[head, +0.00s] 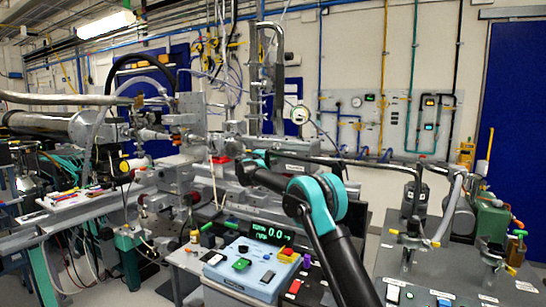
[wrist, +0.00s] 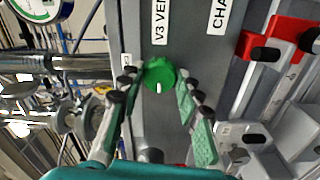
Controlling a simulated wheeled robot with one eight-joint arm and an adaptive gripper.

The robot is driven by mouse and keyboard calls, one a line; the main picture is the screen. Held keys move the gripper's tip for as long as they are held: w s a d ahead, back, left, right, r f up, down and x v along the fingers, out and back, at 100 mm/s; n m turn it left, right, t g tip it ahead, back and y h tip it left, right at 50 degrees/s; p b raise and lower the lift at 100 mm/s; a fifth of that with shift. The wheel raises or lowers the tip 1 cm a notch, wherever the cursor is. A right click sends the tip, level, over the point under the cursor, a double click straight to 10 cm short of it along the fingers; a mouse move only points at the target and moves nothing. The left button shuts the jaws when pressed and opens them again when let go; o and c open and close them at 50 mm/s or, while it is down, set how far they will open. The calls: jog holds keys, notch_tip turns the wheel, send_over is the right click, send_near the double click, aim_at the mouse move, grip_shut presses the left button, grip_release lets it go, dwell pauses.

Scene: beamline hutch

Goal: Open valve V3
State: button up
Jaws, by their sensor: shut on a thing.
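The V3 valve is a round green knob (wrist: 160,74) with a short white mark on its rim, pointing down in the wrist view. It sits on a grey panel (wrist: 190,50), beside a white label reading "V3 VEN…", cut off by the picture edge. My gripper (wrist: 159,82) is shut on the knob, with one fingertip at each side of it. In the head view my arm reaches away to the bench, and my gripper (head: 250,163) is small there. I cannot make out the knob in that view.
In the wrist view a red bracket (wrist: 283,36) with black parts stands right of the panel. Metal pipework (wrist: 50,62) lies to its left. In the head view a blue control box (head: 243,268) with a lit display and a cart (head: 440,285) with fittings stand near my arm.

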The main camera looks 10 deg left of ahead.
jog(key=n, duration=0.5)
jog(key=shift+n, duration=0.3)
dwell(0.4)
jog(key=o, duration=1.1)
jog(key=shift+o, duration=0.2)
jog(key=shift+s+a, duration=0.1)
jog(key=v, duration=1.1)
jog(key=shift+s, duration=0.4)
jog(key=shift+a, duration=0.1)
